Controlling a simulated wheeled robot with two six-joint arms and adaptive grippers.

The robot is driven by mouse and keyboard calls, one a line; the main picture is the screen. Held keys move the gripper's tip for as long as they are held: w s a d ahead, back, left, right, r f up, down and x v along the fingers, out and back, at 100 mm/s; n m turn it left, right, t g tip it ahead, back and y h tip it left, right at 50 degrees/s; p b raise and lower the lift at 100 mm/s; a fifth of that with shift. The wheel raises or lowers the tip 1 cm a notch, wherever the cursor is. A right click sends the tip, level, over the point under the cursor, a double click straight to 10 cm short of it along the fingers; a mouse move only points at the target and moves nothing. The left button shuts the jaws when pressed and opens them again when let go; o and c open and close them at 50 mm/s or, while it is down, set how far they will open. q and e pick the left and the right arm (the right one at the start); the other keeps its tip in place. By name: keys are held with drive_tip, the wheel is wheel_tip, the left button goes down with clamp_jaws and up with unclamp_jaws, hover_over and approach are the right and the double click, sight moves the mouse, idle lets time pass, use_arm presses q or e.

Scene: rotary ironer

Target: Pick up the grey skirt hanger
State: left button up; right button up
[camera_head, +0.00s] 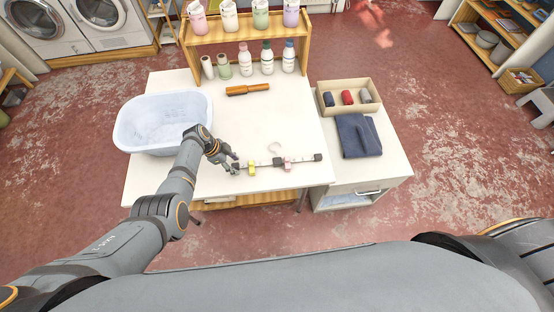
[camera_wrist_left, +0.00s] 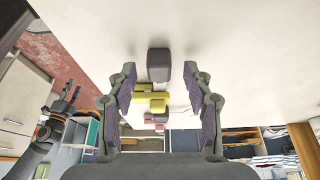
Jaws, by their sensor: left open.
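The grey skirt hanger (camera_head: 262,164) lies on the white table near its front edge, a thin bar with dark end blocks, a yellow clip, a pink clip and a pale hook. My left gripper (camera_head: 233,166) is open at the hanger's left end. In the left wrist view, its two fingers (camera_wrist_left: 160,102) are spread on either side of the hanger's dark end block (camera_wrist_left: 158,65) and clips, with gaps on both sides. I cannot tell its height above the table. My right gripper (camera_wrist_left: 70,96) shows small at the left of the wrist view, its jaw state unclear.
A white basin (camera_head: 163,122) stands on the table (camera_head: 287,117) left of my arm. An orange-brown rod (camera_head: 247,90) and a wooden bottle rack (camera_head: 230,34) lie behind. At right, a side cabinet holds a box of rolls (camera_head: 367,107) and folded dark cloth (camera_head: 357,136).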

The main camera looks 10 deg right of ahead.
use_arm(q)
drive_tip(key=shift+c, duration=0.3)
clamp_jaws()
wheel_tip(320, 180, up, 10)
idle(0.6)
drive_tip(key=shift+f, duration=0.1)
wheel_tip(320, 180, down, 7)
drive_tip(key=shift+r, duration=0.1)
idle(0.4)
